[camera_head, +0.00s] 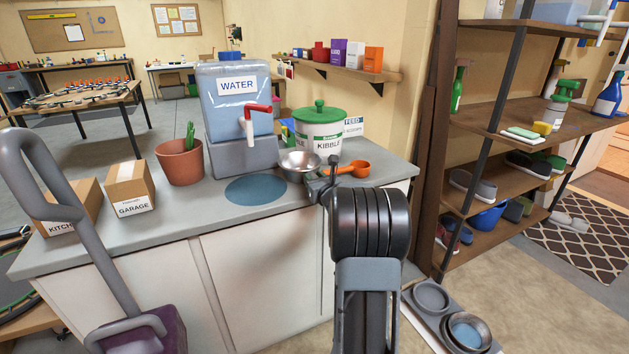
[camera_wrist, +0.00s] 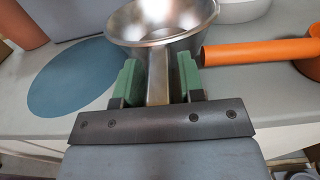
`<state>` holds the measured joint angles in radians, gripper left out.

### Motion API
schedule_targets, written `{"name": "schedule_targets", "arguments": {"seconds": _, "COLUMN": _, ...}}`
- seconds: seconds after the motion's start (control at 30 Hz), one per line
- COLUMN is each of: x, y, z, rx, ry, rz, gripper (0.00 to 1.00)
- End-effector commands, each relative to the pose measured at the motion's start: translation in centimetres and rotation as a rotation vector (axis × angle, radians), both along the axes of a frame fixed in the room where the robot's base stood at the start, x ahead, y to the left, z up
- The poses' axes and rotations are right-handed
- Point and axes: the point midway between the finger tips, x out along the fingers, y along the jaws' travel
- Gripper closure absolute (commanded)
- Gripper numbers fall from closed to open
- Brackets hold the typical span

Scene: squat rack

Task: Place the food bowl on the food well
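The food bowl (camera_head: 300,166) is a shiny metal bowl with a flat handle. It sits upright on the grey counter, beside the blue round mat. In the wrist view the bowl (camera_wrist: 165,22) lies just ahead of my gripper (camera_wrist: 160,80). Its handle runs between the two green fingers, which look open with a small gap on the right side. In the head view my gripper (camera_head: 331,170) is at the bowl's right side, largely hidden by my arm. The food well looks to be the round recess (camera_head: 431,297) in the grey feeder on the floor, lower right.
The feeder's other well holds a bowl (camera_head: 468,331) with blue in it. An orange scoop (camera_head: 352,170) lies right of my gripper. The kibble bin (camera_head: 320,135) and water dispenser (camera_head: 238,110) stand behind. A shelf rack (camera_head: 540,110) is at right. The blue mat (camera_head: 256,190) is clear.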

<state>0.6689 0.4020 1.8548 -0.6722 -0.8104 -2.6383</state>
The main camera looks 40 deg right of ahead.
Motion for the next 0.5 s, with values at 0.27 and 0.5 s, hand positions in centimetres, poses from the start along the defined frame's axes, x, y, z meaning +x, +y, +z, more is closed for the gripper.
{"name": "schedule_targets", "arguments": {"seconds": 0.27, "x": 0.00, "y": 0.01, "z": 0.01, "rx": 0.000, "ry": 0.000, "rz": 0.000, "gripper": 0.51}}
{"name": "schedule_targets", "arguments": {"seconds": 0.5, "x": -0.26, "y": 0.04, "z": 0.46, "rx": -0.001, "ry": 0.000, "rz": 0.000, "gripper": 0.51}}
